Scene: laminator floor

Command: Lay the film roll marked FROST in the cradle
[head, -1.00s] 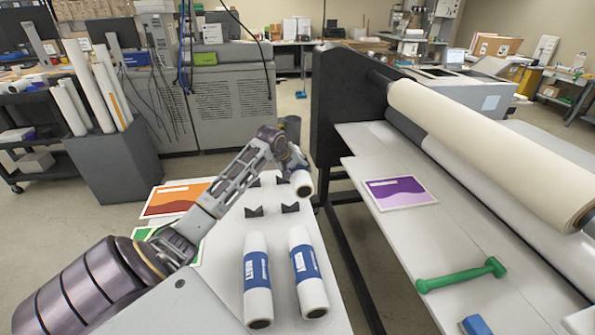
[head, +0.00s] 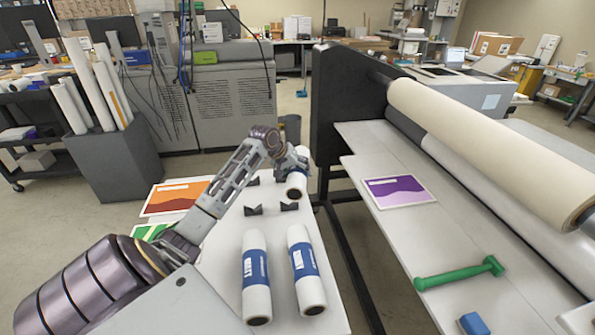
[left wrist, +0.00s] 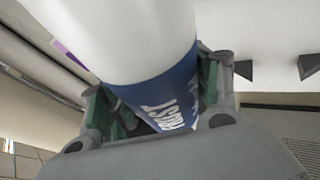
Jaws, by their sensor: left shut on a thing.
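My left gripper (head: 292,163) is shut around the blue label band of a white film roll (head: 297,186). In the left wrist view, the label on this roll (left wrist: 115,35) shows letters that fit FROST, partly covered by the fingers (left wrist: 155,98). The cradle is a set of small black notched blocks (head: 253,210) on the white table. The held roll is at the right of these blocks, close to the rear right one. Whether it touches the table cannot be told. Two blocks (left wrist: 243,68) also show in the left wrist view, apart from the roll. My right gripper is not in view.
Two other white rolls with blue labels, a left one (head: 257,278) and a right one (head: 307,270), lie at the table's front. Orange (head: 177,197) and green sheets lie at its left.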

